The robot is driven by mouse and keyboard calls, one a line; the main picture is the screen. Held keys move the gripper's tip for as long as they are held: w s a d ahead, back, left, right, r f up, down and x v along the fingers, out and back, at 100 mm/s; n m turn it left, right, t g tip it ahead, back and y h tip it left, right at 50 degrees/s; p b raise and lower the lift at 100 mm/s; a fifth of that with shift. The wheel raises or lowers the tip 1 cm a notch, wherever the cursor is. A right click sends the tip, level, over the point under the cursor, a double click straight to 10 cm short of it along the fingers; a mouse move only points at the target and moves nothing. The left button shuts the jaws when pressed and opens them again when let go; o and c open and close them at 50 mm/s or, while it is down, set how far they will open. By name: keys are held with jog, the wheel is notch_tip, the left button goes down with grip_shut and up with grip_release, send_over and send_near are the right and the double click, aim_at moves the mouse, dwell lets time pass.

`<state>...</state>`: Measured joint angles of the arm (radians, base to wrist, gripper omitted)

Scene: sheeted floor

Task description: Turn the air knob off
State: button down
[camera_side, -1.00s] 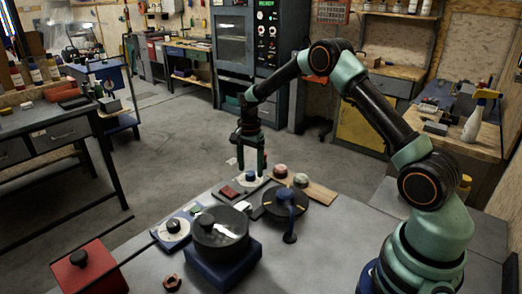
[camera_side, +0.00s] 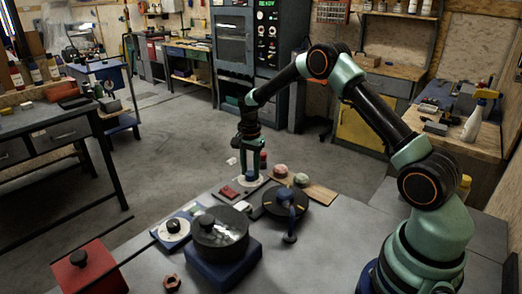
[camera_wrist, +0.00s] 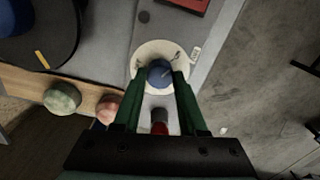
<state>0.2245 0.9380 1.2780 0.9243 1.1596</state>
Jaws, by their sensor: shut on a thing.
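A blue knob (camera_wrist: 159,73) sits at the centre of a round white dial (camera_wrist: 146,50) on a grey panel. A small label (camera_wrist: 195,53) is beside the dial, too small to read. The dial also shows in the side view (camera_side: 258,183) at the panel's far end. My gripper (camera_wrist: 163,78) points down over the dial, its two green fingers on either side of the blue knob and shut on it. In the side view my gripper (camera_side: 250,176) largely hides the knob.
A red block (camera_side: 229,192) is left of the dial. Pink and green knobs (camera_side: 281,171) on a wooden board are to the right. Another dial (camera_side: 173,227) is farther left.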

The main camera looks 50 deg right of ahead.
jog(key=n, duration=1.1)
jog(key=shift+n, duration=0.3)
jog(key=n, duration=1.1)
jog(key=shift+n, duration=0.4)
jog(key=shift+c, duration=2.2)
grip_release()
jog(key=shift+r, duration=0.1)
